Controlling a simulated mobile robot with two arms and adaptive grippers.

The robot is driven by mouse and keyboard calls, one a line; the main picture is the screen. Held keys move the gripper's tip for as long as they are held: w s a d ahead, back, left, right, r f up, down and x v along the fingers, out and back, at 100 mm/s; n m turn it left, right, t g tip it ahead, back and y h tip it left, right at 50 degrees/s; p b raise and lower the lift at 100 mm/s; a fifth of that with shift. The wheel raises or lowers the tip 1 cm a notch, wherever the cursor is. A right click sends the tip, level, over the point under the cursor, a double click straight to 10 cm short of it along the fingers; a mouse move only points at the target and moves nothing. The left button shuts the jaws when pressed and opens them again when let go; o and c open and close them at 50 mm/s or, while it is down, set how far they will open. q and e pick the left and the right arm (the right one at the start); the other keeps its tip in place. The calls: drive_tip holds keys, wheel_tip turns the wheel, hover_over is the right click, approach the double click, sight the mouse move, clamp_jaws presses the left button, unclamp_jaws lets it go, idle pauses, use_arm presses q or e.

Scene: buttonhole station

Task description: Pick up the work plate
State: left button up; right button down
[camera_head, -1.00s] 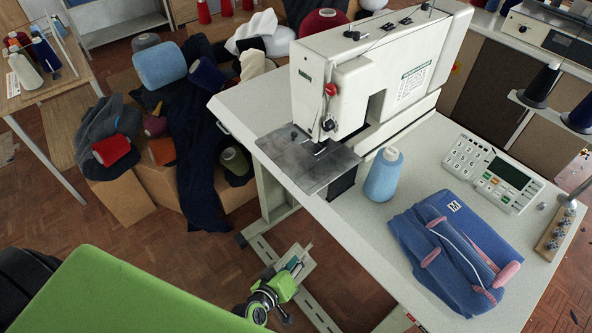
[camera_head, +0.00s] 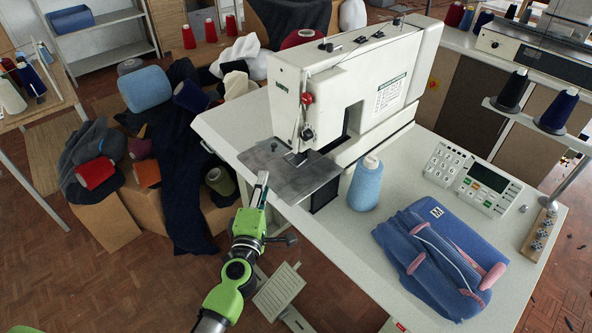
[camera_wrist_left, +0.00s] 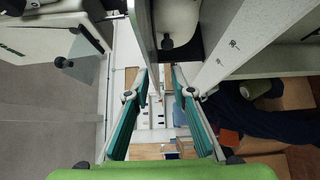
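The work plate (camera_head: 292,176) is a flat dark-grey metal plate under the needle of the white sewing machine (camera_head: 350,85), jutting past the table's front-left edge. My left gripper (camera_head: 262,182) is at the plate's near-left edge, pointing up toward it. In the left wrist view my left gripper (camera_wrist_left: 160,82) has its two teal-padded fingers apart. A thin grey edge, likely the plate (camera_wrist_left: 143,35), shows near the left fingertip in that view. I cannot tell whether the fingers touch it. My right gripper is not in view.
A light-blue thread cone (camera_head: 366,184) stands right of the plate. Folded blue knitwear (camera_head: 440,255), a keypad panel (camera_head: 472,180) and the white table (camera_head: 345,235) lie to the right. Boxes with yarn and garments (camera_head: 165,190) are at left. Open floor is at lower left.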

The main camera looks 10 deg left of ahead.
sight(267, 168)
use_arm(q)
drive_tip(key=w, duration=0.6)
drive_tip(key=shift+a+r, duration=0.15)
drive_tip(key=shift+r, duration=0.2)
drive_tip(key=shift+s, duration=0.1)
clamp_jaws()
drive_tip(key=shift+r, duration=0.15)
